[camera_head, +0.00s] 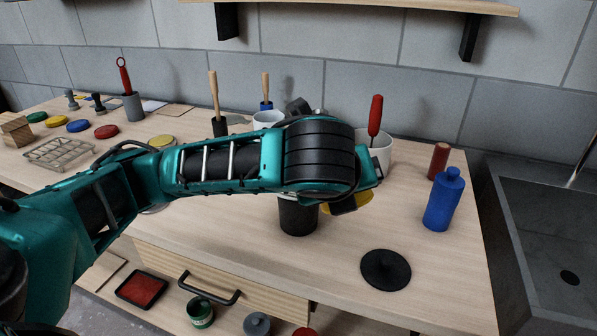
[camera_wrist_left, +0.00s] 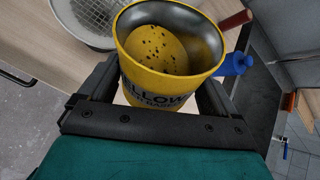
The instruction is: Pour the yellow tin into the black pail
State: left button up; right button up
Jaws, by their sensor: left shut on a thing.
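My left gripper (camera_head: 345,206) is shut on the yellow tin (camera_head: 360,202), which is mostly hidden behind my wrist in the head view. In the left wrist view the tin (camera_wrist_left: 170,97) sits between the two black fingers, its lettered label facing the camera. Its mouth is open, with a grey metal inside and a yellow filling (camera_wrist_left: 156,50) with dark specks in it. The black pail (camera_head: 298,217) stands on the counter just left of the tin; my arm hides its top. I see no stream leaving the tin. My right gripper is not in view.
A round mesh (camera_wrist_left: 95,14) with a pale rim is beside the tin; its support is unclear. A black lid (camera_head: 385,269) lies in front, a blue bottle (camera_head: 441,203) and a brown-red cylinder (camera_head: 438,161) stand right. A white pot (camera_head: 380,154) holds a red-handled tool. The sink (camera_head: 545,240) is far right.

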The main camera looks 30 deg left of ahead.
pick_arm(q)
jog(key=shift+w, duration=0.15)
jog(key=shift+a, duration=0.15)
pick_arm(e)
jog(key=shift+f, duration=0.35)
pick_arm(q)
jog(key=shift+r, duration=0.1)
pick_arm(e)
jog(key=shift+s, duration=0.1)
pick_arm(q)
jog(key=shift+a, duration=0.15)
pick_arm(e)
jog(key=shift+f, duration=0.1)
pick_arm(q)
jog(key=shift+a+r+g+h, duration=0.15)
jog(key=shift+r+g+h, duration=0.15)
jog(key=shift+h, duration=0.1)
jog(key=shift+w+f+n+b, duration=0.1)
jog(key=shift+f+n+b, duration=0.05)
jog(key=shift+n+b, duration=0.2)
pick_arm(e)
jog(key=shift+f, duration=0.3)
pick_arm(q)
jog(key=shift+a+f+h+b, duration=0.2)
jog(key=shift+h+b, duration=0.4)
jog(key=shift+b, duration=0.25)
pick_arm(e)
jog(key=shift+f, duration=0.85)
